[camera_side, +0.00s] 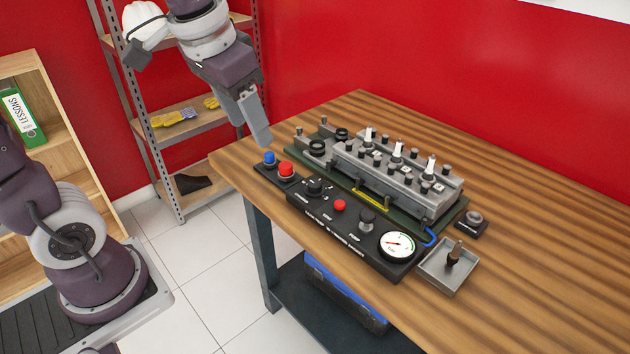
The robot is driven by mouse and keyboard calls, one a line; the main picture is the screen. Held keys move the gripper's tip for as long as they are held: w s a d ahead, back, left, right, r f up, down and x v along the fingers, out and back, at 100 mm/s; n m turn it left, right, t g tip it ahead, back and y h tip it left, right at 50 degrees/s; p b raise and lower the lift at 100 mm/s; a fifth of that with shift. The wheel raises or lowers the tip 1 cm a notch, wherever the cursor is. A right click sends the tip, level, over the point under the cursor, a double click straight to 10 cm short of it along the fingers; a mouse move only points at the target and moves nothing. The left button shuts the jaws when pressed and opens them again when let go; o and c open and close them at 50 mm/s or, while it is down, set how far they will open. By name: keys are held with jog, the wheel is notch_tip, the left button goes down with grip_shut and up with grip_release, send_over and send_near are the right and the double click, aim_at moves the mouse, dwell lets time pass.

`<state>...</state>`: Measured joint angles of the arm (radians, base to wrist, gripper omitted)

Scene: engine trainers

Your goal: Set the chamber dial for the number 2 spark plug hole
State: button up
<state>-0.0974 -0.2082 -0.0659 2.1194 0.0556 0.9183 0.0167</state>
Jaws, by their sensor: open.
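The chamber dial looks to be the black round knob (316,187) at the left of the black control panel (297,201), with small marks around it too small to read. The grey engine head (385,180) lies behind the panel, with white spark plugs (398,149) standing in its top. Which hole is number 2 cannot be read. My gripper (264,139) hangs empty, pointing down, above the table's left end, up and left of the dial and apart from it. It is seen edge-on, so the gap between its fingers is hidden.
Blue (269,158) and red (286,169) buttons stand left of the dial. The panel also bears a small red button (340,205), another knob (367,217) and a gauge (397,245). A grey tray (431,281) holds a dark upright part. The table's right side is clear.

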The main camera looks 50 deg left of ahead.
jog(key=w+a+f+g, duration=0.1)
jog(key=w+a+f, duration=0.15)
jog(key=w, duration=0.45)
jog(key=g, duration=0.3)
send_over(315, 184)
jog(key=shift+h, duration=0.4)
notch_tip(315, 184, down, 16)
jog(key=shift+a+r, duration=0.1)
jog(key=shift+r, duration=0.05)
notch_tip(315, 184, down, 7)
grip_shut()
